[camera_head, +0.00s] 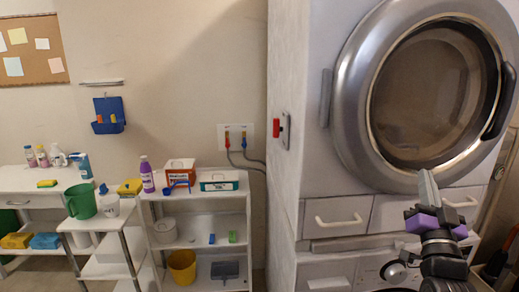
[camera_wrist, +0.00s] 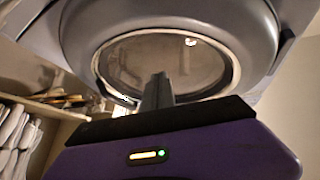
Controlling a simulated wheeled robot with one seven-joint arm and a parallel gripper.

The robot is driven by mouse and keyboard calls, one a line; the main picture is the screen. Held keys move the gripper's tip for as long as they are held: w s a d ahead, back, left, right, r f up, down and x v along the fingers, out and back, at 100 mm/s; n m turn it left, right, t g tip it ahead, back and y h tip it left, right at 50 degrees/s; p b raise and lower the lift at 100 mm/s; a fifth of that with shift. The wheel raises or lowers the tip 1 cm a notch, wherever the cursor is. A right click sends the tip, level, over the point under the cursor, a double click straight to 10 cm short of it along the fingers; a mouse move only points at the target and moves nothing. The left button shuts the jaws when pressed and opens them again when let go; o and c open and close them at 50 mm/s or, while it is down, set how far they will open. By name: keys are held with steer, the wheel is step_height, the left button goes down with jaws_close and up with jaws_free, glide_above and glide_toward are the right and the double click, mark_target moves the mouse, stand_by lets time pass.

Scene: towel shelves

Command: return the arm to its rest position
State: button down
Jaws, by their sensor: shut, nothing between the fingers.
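My gripper (camera_head: 428,186) is in the lower right of the head view, with its fingers pointing up and pressed together. It is empty. Behind it stands a large grey machine with a round glass door (camera_head: 425,95), which is closed. The fingertips overlap the lower rim of the door in the picture; I cannot tell how far apart they are. In the wrist view my gripper (camera_wrist: 158,80) points at the same round door (camera_wrist: 170,60). My purple wrist housing fills the bottom of that view.
White shelves (camera_head: 205,222) at left hold bottles, boxes and a yellow bucket (camera_head: 182,266). A red switch (camera_head: 282,130) is on the machine's side. Drawers with handles (camera_head: 338,220) lie below the door. In the wrist view, shelves with white folded items (camera_wrist: 15,130) stand at left.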

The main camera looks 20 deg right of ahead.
steer(key=s+a+f+n+y, duration=0.35)
steer(key=s+a+f, duration=0.35)
steer(key=a, duration=0.4)
steer(key=s+a+f+n+y, duration=0.3)
steer(key=s+a+f+y, duration=0.15)
steer(key=a+f, duration=0.6)
steer(key=s+a+f+n+g+y, duration=0.1)
steer(key=s+a+f+y, duration=0.1)
steer(key=s, duration=0.5)
steer(key=s+a+f+n+g+y+b, duration=0.1)
steer(key=s+a+f+g+y, duration=0.1)
steer(key=s+a+f, duration=0.2)
steer(key=s+a+f+n+g+y, duration=0.1)
steer(key=s+a+f+n+y, duration=0.1)
steer(key=s+a, duration=0.6)
steer(key=shift+s+f+b, duration=0.4)
steer(key=shift+s+f, duration=0.35)
steer(key=shift+s, duration=0.45)
